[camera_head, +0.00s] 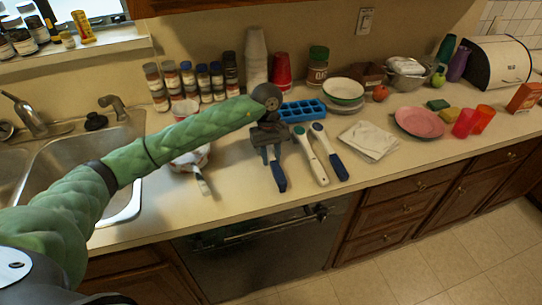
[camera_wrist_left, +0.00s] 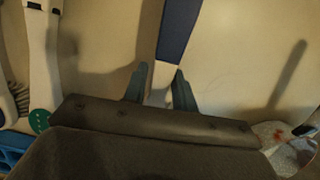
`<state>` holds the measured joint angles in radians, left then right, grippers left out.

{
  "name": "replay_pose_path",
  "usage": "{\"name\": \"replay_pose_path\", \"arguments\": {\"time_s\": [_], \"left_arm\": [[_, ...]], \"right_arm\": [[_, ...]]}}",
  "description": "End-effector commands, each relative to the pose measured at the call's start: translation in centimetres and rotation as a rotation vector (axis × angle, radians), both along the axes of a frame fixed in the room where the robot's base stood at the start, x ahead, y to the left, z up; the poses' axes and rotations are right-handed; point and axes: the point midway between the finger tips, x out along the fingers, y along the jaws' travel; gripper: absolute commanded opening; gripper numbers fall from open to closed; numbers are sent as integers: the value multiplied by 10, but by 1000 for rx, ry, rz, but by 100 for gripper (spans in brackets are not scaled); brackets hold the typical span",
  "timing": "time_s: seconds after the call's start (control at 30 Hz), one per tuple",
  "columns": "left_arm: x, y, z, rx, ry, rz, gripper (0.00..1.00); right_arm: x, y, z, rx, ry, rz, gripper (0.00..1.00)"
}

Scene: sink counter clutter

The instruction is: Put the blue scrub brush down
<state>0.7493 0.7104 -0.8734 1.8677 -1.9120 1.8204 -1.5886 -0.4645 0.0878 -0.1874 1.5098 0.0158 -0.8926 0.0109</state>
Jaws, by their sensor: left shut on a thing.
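My left gripper (camera_head: 270,146) is over the counter, shut on the blue scrub brush (camera_head: 279,178). The brush's dark blue handle end points toward the counter's front edge. In the left wrist view the fingers (camera_wrist_left: 160,90) close on the white part of the handle, and the blue part (camera_wrist_left: 179,30) extends up the picture. The brush's head is hidden under the gripper. I cannot tell whether the brush touches the counter. My right gripper is not in view.
Right of the gripper lie a white-and-green brush (camera_head: 310,153) and another blue-ended brush (camera_head: 331,153). A blue tray (camera_head: 302,110) is behind, and a bowl with a utensil (camera_head: 200,178) is left. A folded cloth (camera_head: 369,141) lies right. Counter in front is clear.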

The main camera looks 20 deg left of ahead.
Motion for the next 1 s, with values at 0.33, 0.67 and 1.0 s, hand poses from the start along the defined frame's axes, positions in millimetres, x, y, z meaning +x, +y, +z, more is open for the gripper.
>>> {"name": "replay_pose_path", "arguments": {"time_s": [0.33,0.67,1.0], "left_arm": [[0,0,0,0,0,0,49],[0,0,2,0,0,0,49],[3,2,15,0,-1,-1,49]], "right_arm": [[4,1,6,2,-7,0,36],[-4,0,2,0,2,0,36],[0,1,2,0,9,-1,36]]}}
